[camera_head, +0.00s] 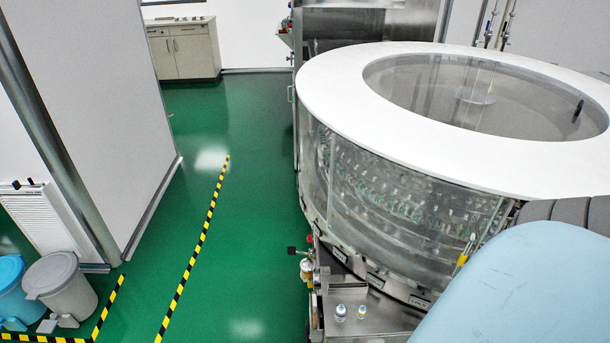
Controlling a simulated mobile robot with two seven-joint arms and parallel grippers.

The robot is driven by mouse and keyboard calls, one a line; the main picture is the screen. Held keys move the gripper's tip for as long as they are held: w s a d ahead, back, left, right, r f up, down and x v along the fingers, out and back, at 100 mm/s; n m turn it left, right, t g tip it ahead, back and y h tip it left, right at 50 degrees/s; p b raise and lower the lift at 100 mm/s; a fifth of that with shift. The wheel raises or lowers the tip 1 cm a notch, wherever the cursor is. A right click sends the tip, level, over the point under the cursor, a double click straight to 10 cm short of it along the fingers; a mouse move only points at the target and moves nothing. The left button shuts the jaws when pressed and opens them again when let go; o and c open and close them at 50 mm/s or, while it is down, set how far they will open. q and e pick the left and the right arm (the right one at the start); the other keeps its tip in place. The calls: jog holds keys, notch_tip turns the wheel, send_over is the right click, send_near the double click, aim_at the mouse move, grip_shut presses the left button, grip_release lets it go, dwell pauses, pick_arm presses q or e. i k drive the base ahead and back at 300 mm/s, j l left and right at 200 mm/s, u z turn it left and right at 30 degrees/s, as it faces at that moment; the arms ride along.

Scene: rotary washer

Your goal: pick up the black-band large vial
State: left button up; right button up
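Two small vials stand upright and apart on a steel ledge (365,327) at the bottom centre of the head view. The left vial (340,313) looks slightly larger, with a pale body and a bluish lower part. The right vial (362,313) is smaller and pale. Both are too small to tell whether either carries a black band. Neither of my grippers is in view. A light blue part with a dark ribbed joint, likely my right arm, fills the lower right corner and hides what lies behind it.
The large round washer (400,180) with a white top ring and clear wall rises right behind the ledge. Fittings (306,268) stick out at the ledge's left. Green floor (240,240) is clear to the left. Grey and blue bins (62,285) stand far left.

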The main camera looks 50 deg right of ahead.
aim_at(341, 311)
jog(key=i+j+u, duration=0.1)
jog(key=i+j, duration=0.3)
jog(key=i, duration=0.15)
jog(key=i+j, duration=0.35)
jog(key=i, duration=0.25)
jog(key=i+z, duration=0.3)
jog(key=z, duration=0.2)
jog(key=i+z, duration=0.25)
jog(key=z, duration=0.2)
jog(key=i+j+z, duration=0.2)
jog(key=z, duration=0.3)
jog(key=i+z, duration=0.15)
jog(key=z, duration=0.25)
jog(key=i+z, duration=0.15)
jog(key=z, duration=0.25)
jog(key=i+j+z, duration=0.15)
jog(key=z, duration=0.3)
jog(key=i+j+z, duration=0.1)
jog(key=z, duration=0.3)
